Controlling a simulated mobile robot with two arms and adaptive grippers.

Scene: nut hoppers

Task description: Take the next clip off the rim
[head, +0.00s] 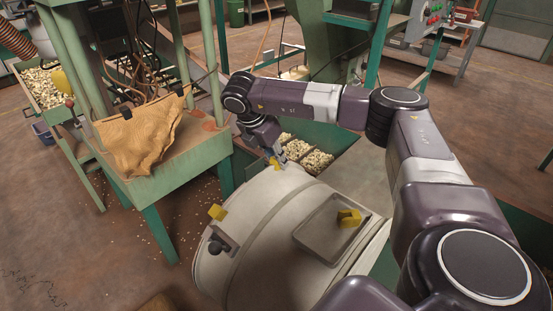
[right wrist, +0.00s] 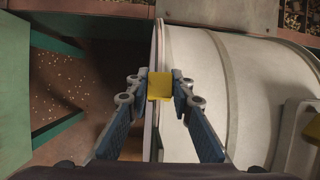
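A large cream drum (head: 270,240) lies in front of me, and its rim (right wrist: 157,45) runs upright through the right wrist view. My right gripper (head: 274,160) is at the drum's far end. In the right wrist view, its fingertips sit against both sides of a yellow clip (right wrist: 160,86) at the rim, with no clear gap. That clip shows partly in the head view (head: 275,164). Another yellow clip (head: 217,212) sits on the rim nearer me. A third yellow clip (head: 348,218) lies in the shallow tray (head: 312,240) on the drum. My left gripper is out of view.
A black clamp-like part (head: 222,243) is on the drum's near end. A green stand (head: 178,178) with a draped brown cloth (head: 140,137) is on the left. Bins of nuts (head: 318,160) lie beyond the drum. Floor between stand and drum is open, with scattered nuts.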

